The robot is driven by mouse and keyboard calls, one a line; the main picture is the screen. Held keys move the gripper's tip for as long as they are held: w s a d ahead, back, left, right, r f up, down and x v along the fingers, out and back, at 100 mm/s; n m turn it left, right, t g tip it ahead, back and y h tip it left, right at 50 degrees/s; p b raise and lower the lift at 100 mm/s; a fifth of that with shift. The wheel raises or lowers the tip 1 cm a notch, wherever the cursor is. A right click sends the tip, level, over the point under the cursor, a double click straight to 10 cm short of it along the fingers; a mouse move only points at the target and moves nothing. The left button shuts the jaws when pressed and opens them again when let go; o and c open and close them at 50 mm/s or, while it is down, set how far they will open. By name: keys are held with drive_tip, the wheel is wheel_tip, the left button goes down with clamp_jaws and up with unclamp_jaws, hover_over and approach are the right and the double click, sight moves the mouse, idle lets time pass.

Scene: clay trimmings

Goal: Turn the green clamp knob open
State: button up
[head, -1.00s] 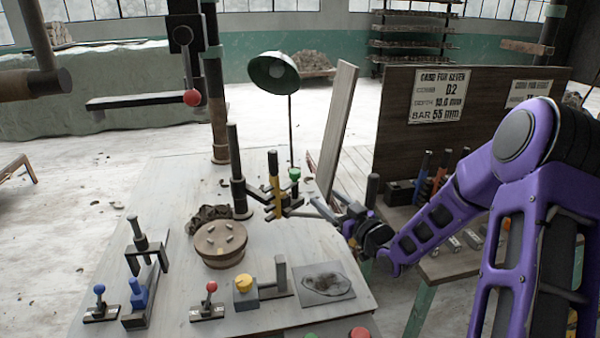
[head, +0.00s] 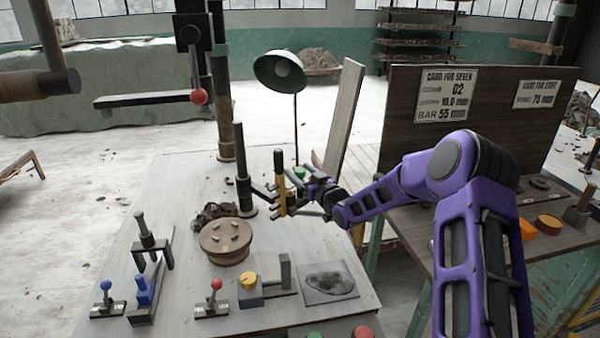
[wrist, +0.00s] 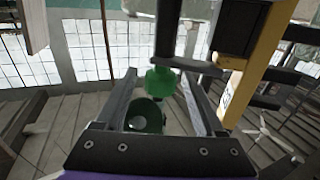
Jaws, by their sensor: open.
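The green clamp knob (head: 300,172) sits on the clamp arm beside a yellow upright bar (head: 280,183) at the back of the table. In the wrist view the green knob (wrist: 161,81) is in the middle, below a dark stem. My gripper (head: 309,188) has reached the knob from the right. In the wrist view my gripper (wrist: 159,76) is open, with one finger on each side of the knob and a visible gap on both sides. The yellow bar (wrist: 256,65) stands to the right of the fingers. The head view partly hides the fingertips.
A dark post (head: 241,165) carries the clamp. A green lamp (head: 280,71) stands behind it, and a leaning plank (head: 343,115) is close by. A round wooden block (head: 225,243) and a yellow knob (head: 249,279) are nearer on the table. A dark board (head: 480,150) stands at right.

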clamp_jaws()
idle(0.4)
